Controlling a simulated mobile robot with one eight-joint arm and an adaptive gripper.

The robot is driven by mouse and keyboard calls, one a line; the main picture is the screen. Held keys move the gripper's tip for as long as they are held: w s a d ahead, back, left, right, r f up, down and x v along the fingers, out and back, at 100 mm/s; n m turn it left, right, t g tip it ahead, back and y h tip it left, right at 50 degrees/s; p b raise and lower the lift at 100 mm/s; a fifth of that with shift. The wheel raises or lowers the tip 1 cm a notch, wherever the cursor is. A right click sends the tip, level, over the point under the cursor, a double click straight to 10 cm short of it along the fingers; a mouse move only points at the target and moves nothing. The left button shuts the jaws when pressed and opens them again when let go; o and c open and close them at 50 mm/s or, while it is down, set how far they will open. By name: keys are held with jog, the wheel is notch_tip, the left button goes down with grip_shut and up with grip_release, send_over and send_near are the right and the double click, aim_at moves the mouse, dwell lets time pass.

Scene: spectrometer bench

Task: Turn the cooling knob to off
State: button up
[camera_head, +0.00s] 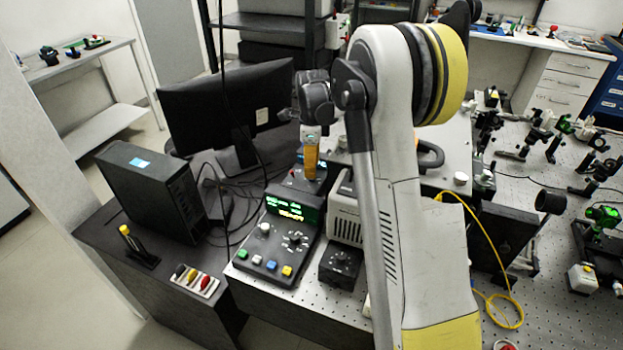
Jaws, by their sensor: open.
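A control box (279,263) with a lit green and yellow display (290,207) stands on the perforated bench. Its sloped front has a white knob (265,228), a dark dial with white marks (295,238) and several coloured buttons. A small black box with a marked round dial (341,262) stands just to its right. No label is readable, so I cannot tell which of these is the cooling knob or its setting. My gripper (311,168) points down behind and above the display, apart from the dials. It is open, seen edge-on, with its fingertips hard to make out.
A grey vented box (346,212) stands behind the small black box, partly hidden by my arm. A monitor (225,112) and a black computer case (148,190) stand left. Red and yellow handled items (195,281) lie front left. A yellow cable (487,255) and optics occupy the right.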

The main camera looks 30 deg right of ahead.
jog(key=shift+f+b, duration=0.35)
jog(key=shift+f, duration=1.4)
jog(key=shift+c, duration=0.2)
grip_shut()
